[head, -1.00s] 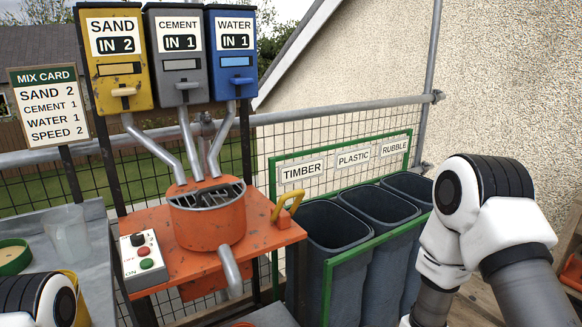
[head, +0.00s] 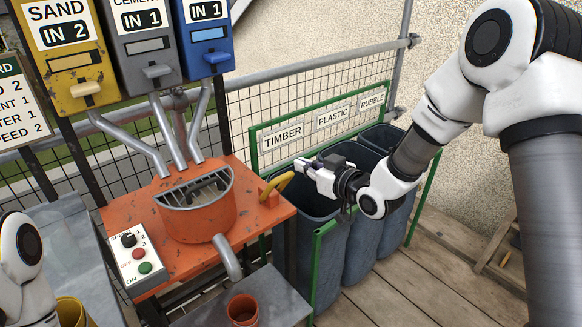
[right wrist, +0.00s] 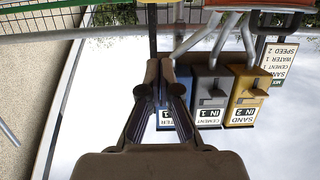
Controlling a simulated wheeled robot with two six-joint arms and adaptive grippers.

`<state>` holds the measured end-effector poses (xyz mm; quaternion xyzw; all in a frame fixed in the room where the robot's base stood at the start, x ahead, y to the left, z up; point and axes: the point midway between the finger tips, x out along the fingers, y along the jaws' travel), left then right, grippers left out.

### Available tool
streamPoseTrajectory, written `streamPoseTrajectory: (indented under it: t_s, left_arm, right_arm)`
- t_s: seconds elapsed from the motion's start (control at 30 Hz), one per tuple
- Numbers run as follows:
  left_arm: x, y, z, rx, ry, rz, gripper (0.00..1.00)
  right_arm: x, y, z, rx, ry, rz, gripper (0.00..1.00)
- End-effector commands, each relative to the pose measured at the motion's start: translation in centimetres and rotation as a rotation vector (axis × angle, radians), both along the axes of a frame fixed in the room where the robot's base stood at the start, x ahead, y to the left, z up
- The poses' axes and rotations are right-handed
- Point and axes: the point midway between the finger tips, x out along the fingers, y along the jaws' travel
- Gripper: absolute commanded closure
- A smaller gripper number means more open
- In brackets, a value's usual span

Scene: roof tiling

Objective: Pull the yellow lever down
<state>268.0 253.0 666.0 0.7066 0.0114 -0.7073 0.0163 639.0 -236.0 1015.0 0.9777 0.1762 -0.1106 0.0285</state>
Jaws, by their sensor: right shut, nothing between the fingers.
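The yellow lever (head: 277,186) is a curved handle at the right edge of the orange mixer table (head: 262,223), beside the mixer drum. It stands raised, tilted up to the right. My right gripper (head: 302,164) is just right of the lever's upper end in the head view, apart from it as far as I can see, above the timber bin. Its fingers are together and empty; they also show in the right wrist view (right wrist: 160,75). I cannot make out the lever clearly in the wrist view. My left arm shows at the lower left, but its gripper is out of frame.
The orange mixer drum (head: 200,215) with its spout is left of the lever. The sand (head: 65,50), cement and water hoppers stand behind. Dark bins (head: 330,270) in a green frame lie under my right arm. A red-orange cup (head: 243,312) stands below the spout.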

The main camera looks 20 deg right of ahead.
Motion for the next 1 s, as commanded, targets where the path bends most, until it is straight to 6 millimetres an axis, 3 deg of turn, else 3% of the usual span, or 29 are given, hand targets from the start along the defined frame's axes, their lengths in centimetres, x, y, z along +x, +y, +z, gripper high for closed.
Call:
streamPoseTrajectory:
  t_s: [0.5, 0.7, 1.0]
  left_arm:
    - [0.0, 0.0, 2.1, 0.0, -0.001, 0.0, 1.0]
    - [0.0, 0.0, 2.7, 0.0, -0.001, 0.0, 1.0]
    - [0.0, 0.0, 2.6, 0.0, -0.001, 0.0, 1.0]
  right_arm:
    - [8.7, 3.3, -2.5, 0.0, 0.004, 0.001, 1.0]
    - [7.0, 2.6, -5.0, 0.001, 0.003, 0.0, 1.0]
    - [6.7, 2.5, -5.6, 0.0, 0.0, 0.0, 1.0]
